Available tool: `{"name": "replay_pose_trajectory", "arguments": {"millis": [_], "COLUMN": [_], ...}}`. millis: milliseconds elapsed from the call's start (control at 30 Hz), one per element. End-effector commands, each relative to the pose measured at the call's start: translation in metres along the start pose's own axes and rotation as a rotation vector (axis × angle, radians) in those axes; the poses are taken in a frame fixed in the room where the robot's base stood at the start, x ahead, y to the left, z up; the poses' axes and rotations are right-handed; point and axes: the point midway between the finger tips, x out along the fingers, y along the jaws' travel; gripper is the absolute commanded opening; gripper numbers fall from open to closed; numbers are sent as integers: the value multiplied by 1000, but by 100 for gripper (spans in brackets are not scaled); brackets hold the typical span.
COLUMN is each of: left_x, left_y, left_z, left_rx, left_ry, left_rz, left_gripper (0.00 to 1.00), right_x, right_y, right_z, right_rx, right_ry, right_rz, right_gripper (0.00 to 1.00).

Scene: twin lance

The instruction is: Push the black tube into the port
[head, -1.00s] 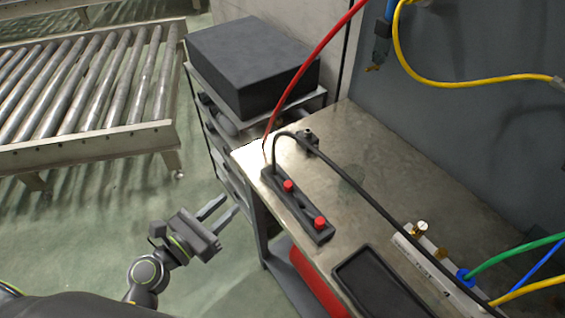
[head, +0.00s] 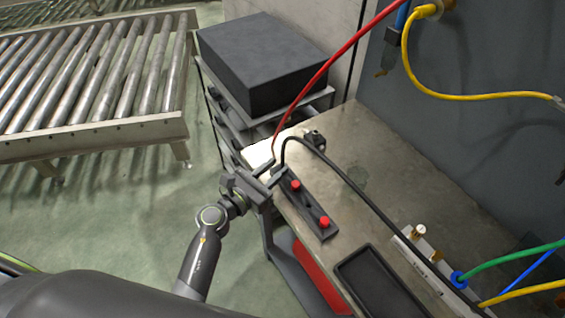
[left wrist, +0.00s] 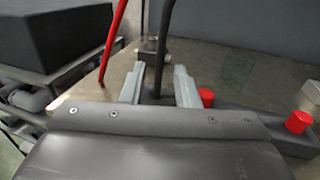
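The black tube (head: 348,177) rises from the far end of a dark block (head: 308,208) with two red knobs, arches over, and runs along the bench to the lower right. My left gripper (head: 276,173) is at that end of the block. In the left wrist view its two fingers (left wrist: 159,87) are open, with the upright black tube (left wrist: 161,50) between them and a gap on each side. I cannot tell which opening is the port. My right gripper is not in view.
A red tube (head: 326,68) passes close beside the gripper. A small dark clamp (head: 314,138) stands behind it. A black tray (head: 378,284) and a pale fitting strip with brass ends and coloured tubes lie right. A dark box (head: 262,62) and roller conveyor (head: 90,75) stand behind.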

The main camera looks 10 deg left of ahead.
Motion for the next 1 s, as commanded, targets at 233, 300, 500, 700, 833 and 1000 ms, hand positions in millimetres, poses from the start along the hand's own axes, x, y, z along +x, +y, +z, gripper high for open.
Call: {"name": "replay_pose_trajectory", "arguments": {"millis": [233,300,500,700,833,1000], "left_x": [32,36,37,37,37,37], "left_y": [1,1,1,1,1,1], "left_z": [2,1,0,0,0,0], "left_rx": [-2,-1,-1,-1,-1,-1], "left_ry": [-2,-2,-1,-1,-1,-1], "left_rz": [0,0,0,0,0,0], "left_gripper": [28,28,28,9,0,0], "right_x": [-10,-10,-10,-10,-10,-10], "right_y": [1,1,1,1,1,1], "right_z": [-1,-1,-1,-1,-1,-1], "right_rx": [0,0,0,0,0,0], "right_ry": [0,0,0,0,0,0], "right_rz": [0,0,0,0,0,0], "right_gripper": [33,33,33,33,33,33]}}
